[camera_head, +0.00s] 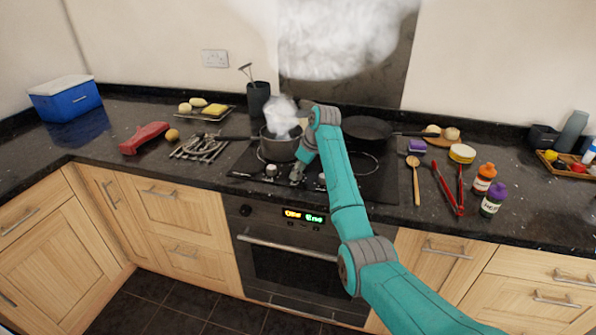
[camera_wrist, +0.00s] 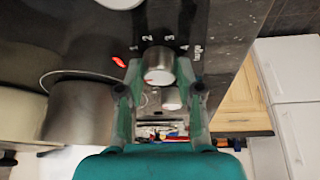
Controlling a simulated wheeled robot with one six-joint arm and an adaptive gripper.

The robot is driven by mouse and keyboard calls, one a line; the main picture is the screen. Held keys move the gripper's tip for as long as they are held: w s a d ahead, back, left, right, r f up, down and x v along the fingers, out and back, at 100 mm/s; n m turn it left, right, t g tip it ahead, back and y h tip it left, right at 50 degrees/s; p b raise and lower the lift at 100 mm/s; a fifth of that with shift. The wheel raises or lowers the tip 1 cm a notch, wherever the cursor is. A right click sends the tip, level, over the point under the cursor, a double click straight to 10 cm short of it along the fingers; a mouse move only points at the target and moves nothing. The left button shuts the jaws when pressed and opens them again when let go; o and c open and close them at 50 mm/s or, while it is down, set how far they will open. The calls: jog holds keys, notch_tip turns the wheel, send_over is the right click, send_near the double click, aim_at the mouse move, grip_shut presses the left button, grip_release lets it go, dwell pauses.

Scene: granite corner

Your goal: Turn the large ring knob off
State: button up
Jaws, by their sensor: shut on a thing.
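The large ring knob (camera_wrist: 158,66) is a silvery round knob on the black hob. The numbers 1 to 4 and a "large" label (camera_wrist: 197,61) are printed by it, and a red mark (camera_wrist: 119,62) shows to the left of the 1. My gripper (camera_wrist: 160,74) is over the knob with a finger on each side, shut on it. In the head view my gripper (camera_head: 297,173) is at the hob's front edge and largely hides this knob. A steaming saucepan (camera_head: 278,148) stands on the hob just behind; its metal side also shows in the wrist view (camera_wrist: 82,112).
Other knobs stand to the left (camera_head: 271,170) and right (camera_head: 321,180) of my gripper. A frying pan (camera_head: 366,129) is at the hob's back right. Utensils (camera_head: 199,147) lie to the left; a wooden spoon (camera_head: 415,180) and red tongs (camera_head: 446,188) lie to the right.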

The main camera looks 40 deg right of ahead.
jog(key=o, duration=1.2)
jog(key=shift+c, duration=0.2)
jog(key=v, duration=1.2)
jog(key=shift+s+f, duration=0.1)
jog(key=shift+s, duration=0.05)
